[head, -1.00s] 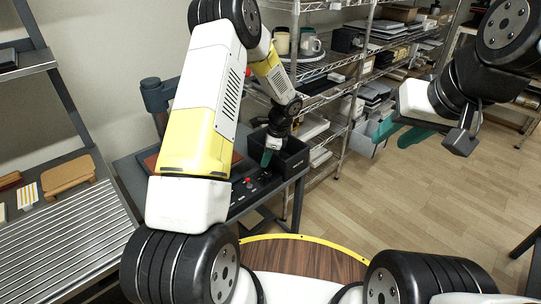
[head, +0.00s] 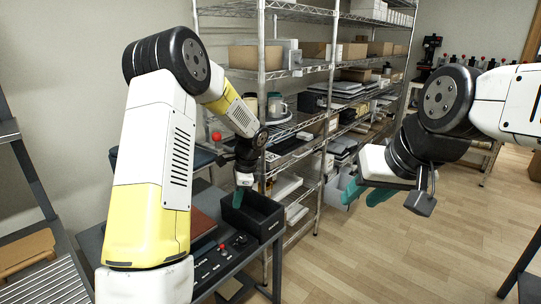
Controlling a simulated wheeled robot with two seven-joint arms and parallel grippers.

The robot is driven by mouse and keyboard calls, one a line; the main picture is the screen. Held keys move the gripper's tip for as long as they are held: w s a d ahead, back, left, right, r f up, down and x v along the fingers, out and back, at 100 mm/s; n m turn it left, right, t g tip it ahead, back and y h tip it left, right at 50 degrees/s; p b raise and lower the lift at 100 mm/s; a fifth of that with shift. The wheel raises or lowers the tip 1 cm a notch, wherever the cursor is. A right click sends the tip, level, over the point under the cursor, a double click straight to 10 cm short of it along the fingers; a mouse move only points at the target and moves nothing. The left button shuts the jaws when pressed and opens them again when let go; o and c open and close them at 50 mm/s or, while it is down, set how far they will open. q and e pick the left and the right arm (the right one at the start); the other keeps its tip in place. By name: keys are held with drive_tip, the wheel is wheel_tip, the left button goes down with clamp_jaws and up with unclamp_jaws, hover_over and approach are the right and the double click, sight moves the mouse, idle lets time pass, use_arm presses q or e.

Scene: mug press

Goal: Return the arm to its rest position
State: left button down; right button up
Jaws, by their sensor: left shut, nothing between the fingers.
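My left arm reaches out over the dark press table (head: 245,262). My left gripper (head: 243,182), with teal fingertips, points down and is shut and empty.
A red-knobbed lever (head: 216,137) and a control panel with a red button (head: 222,246) are beside my left arm. A wire shelf (head: 300,68) with boxes and mugs stands behind. Wooden floor (head: 400,250) is clear at the right.

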use_arm(q)
drive_tip(key=s+r+n+t+h, duration=0.1)
drive_tip(key=s+r+n, duration=0.2)
drive_tip(key=s+r, duration=0.4)
drive_tip(key=s+r+n+t+h, duration=0.1)
drive_tip(key=s+r+n, duration=0.35)
drive_tip(key=r, duration=0.55)
drive_tip(key=s+r+n+t+h, duration=0.1)
drive_tip(key=s+r+n+t, duration=0.1)
drive_tip(key=s, duration=0.6)
drive_tip(key=s+d+r+n+t+h, duration=0.1)
drive_tip(key=s+r+n+h, duration=0.1)
drive_tip(key=s, duration=0.6)
drive_tip(key=r+n, duration=0.1)
drive_tip(key=n, duration=0.1)
drive_tip(key=shift+s+r+n+t, duration=0.25)
drive_tip(key=shift+s+n+t, duration=0.05)
drive_tip(key=shift+n+t, duration=0.1)
